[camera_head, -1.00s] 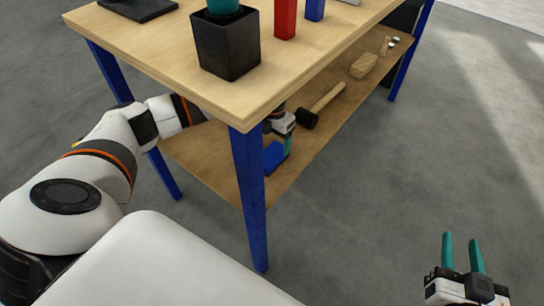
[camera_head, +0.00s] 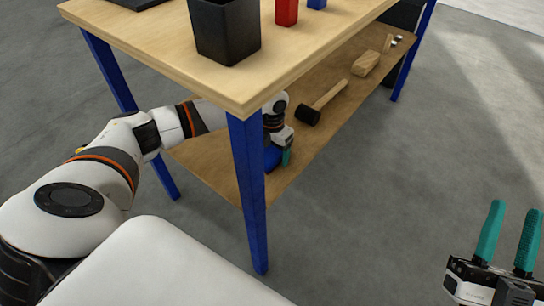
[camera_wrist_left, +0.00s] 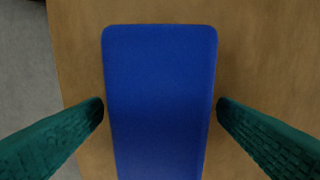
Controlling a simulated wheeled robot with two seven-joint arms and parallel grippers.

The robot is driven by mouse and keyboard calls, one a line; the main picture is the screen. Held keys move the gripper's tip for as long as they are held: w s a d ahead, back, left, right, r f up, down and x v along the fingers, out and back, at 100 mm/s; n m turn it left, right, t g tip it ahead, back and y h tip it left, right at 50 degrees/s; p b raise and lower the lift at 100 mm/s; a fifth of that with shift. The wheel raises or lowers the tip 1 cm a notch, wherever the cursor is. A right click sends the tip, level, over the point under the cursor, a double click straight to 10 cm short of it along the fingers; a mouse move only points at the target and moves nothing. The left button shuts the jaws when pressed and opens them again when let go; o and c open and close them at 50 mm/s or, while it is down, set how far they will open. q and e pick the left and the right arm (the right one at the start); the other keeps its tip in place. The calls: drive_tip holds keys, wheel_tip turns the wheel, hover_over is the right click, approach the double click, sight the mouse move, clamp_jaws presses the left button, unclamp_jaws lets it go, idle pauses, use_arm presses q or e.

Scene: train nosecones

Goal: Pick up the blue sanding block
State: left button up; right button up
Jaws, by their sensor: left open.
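The blue sanding block (camera_wrist_left: 160,95) lies flat on the wooden lower shelf in the left wrist view. In the head view the blue sanding block (camera_head: 272,160) is partly hidden behind the table leg and my gripper. My left gripper (camera_head: 286,156) reaches under the tabletop and points down at the block. In the left wrist view its green fingers (camera_wrist_left: 160,108) are open, one on each side of the block, with narrow gaps between. My right gripper (camera_head: 508,238) is open and empty, off to the right over the floor.
The lower shelf (camera_head: 322,142) also holds a mallet (camera_head: 311,115), a wooden brush-like block (camera_head: 366,63) and small items at the far end. A blue table leg (camera_head: 248,190) stands in front of my left gripper. The tabletop (camera_head: 160,45) is close above the arm.

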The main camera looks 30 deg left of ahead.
sight(272, 150)
use_arm(q)
drive_tip(key=shift+f, duration=0.3)
drive_tip(key=c, duration=1.2)
drive_tip(key=shift+o, duration=0.2)
use_arm(e)
drive_tip(key=shift+s+r+t, duration=0.3)
drive_tip(key=shift+r+t, duration=0.05)
drive_tip(key=shift+t, duration=0.05)
use_arm(q)
drive_tip(key=shift+r, duration=0.1)
